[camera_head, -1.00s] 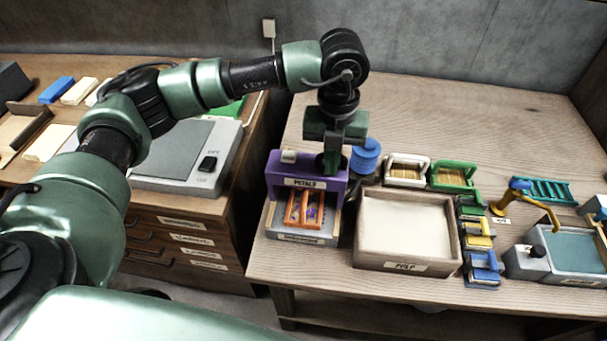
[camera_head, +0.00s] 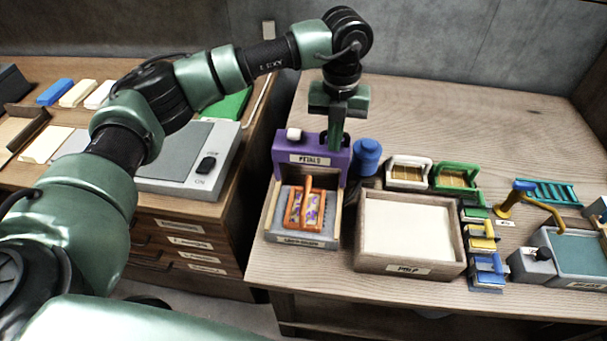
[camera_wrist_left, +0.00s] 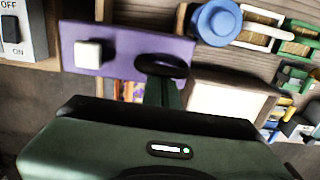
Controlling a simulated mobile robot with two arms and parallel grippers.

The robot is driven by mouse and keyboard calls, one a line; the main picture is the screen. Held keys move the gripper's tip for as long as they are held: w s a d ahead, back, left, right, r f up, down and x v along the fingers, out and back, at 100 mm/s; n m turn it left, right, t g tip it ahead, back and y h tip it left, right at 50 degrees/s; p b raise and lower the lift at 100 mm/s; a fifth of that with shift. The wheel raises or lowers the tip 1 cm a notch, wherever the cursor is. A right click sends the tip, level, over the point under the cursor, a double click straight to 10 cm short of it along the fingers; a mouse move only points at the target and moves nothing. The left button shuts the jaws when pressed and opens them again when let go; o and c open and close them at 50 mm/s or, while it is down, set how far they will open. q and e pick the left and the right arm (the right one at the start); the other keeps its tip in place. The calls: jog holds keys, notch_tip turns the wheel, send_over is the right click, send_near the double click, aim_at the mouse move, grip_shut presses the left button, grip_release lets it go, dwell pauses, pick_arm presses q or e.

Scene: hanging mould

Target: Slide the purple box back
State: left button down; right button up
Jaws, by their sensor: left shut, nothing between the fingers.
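The purple box (camera_head: 310,157), labelled PETALS, sits over the back part of a grey-floored tray (camera_head: 302,241) at the left of the right-hand table. An orange frame (camera_head: 305,210) with a patterned filling and a handle lies in the tray, in front of the box. My left gripper (camera_head: 336,146) points down at the right part of the purple box, its fingers shut and empty. In the left wrist view the box's purple top (camera_wrist_left: 120,50) shows with a white knob, and the fingers (camera_wrist_left: 163,72) overlap it; contact is unclear. My right gripper is not in view.
A blue round container (camera_head: 367,157) stands close to the right of the box. A wooden vat (camera_head: 408,268) of pale pulp stands right of the tray. Small white and green frames (camera_head: 453,176) stand behind it. The table's back is clear.

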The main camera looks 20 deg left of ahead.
pick_arm(q)
jog(key=shift+w+a, duration=0.2)
jog(key=shift+w, duration=0.5)
jog(key=shift+w+a, duration=0.2)
jog(key=shift+w, duration=0.45)
jog(key=shift+w+a, duration=0.2)
jog(key=shift+w, duration=0.5)
jog(key=shift+s+r, duration=0.1)
jog(key=shift+r, duration=0.05)
jog(key=shift+s+d+r, duration=0.15)
jog(key=shift+s+r, duration=0.2)
jog(key=shift+r, duration=0.05)
notch_tip(320, 180, up, 8)
jog(key=p, duration=0.5)
jog(key=shift+f, duration=0.1)
